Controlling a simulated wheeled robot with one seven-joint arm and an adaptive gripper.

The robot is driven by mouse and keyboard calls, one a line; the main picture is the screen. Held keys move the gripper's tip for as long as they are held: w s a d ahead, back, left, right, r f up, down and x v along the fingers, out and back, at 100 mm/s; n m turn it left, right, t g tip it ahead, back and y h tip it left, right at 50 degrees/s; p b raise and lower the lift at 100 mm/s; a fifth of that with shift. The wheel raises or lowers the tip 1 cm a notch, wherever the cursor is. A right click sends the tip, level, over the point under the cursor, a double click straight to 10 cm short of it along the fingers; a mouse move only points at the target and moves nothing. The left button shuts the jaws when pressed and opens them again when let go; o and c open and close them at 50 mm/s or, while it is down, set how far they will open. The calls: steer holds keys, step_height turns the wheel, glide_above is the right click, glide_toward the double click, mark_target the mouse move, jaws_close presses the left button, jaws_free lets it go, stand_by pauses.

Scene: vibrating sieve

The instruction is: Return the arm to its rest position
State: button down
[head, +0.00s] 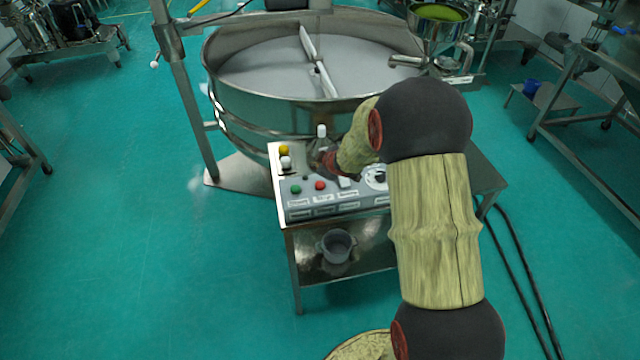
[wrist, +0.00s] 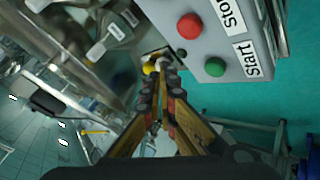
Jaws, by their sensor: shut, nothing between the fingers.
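My gripper (head: 326,162) is over the grey control panel (head: 290,176) in the head view, partly hidden by my own arm. In the wrist view its fingers (wrist: 160,72) come together at the tips, shut with nothing held. The fingertips are near a yellow knob (wrist: 149,68) at the edge of the panel; I cannot tell whether they touch anything. The panel has a green Start button (head: 295,189) and a red Stop button (head: 320,185). Both also show in the wrist view, the green button (wrist: 215,67) and the red button (wrist: 189,27).
A large round steel sieve (head: 260,110) stands just behind the panel. The panel sits on a metal cart with a bucket (head: 337,245) on its lower shelf. A steel post (head: 188,100) rises at the left. Black cables lie at the right. The green floor at left is clear.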

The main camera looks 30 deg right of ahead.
stand_by(0.3)
steer(key=shift+s+d+f, duration=0.2)
steer(key=shift+d+f, duration=0.05)
steer(key=shift+d, duration=0.05)
steer(key=s+d+f+m+g, duration=0.1)
steer(key=s, duration=0.1)
steer(key=s+d+f+m+g+h, duration=0.1)
steer(key=s, duration=0.1)
steer(key=s+d+f+m+g+h, duration=0.1)
steer(key=s, duration=0.2)
steer(key=shift+s+f, duration=0.1)
steer(key=shift+f, duration=0.3)
steer(key=s+a+r+m+g+b, duration=0.2)
steer(key=s+a+r+m, duration=0.15)
steer(key=s, duration=0.45)
steer(key=s+a+r+m+g+b, duration=0.2)
steer(key=s+a+r, duration=0.15)
steer(key=s, duration=0.55)
steer(key=s+a+r+t+y+b, duration=0.1)
steer(key=s+a+r+b, duration=0.3)
steer(key=s+a, duration=0.2)
steer(key=s+a+r+t+y+b, duration=0.1)
steer(key=s+a+r+t+b, duration=0.1)
steer(key=s+a+r+b, duration=0.2)
steer(key=shift+s+a+y, duration=0.3)
steer(key=shift+s+a, duration=1.3)
steer(key=shift+a, duration=1.05)
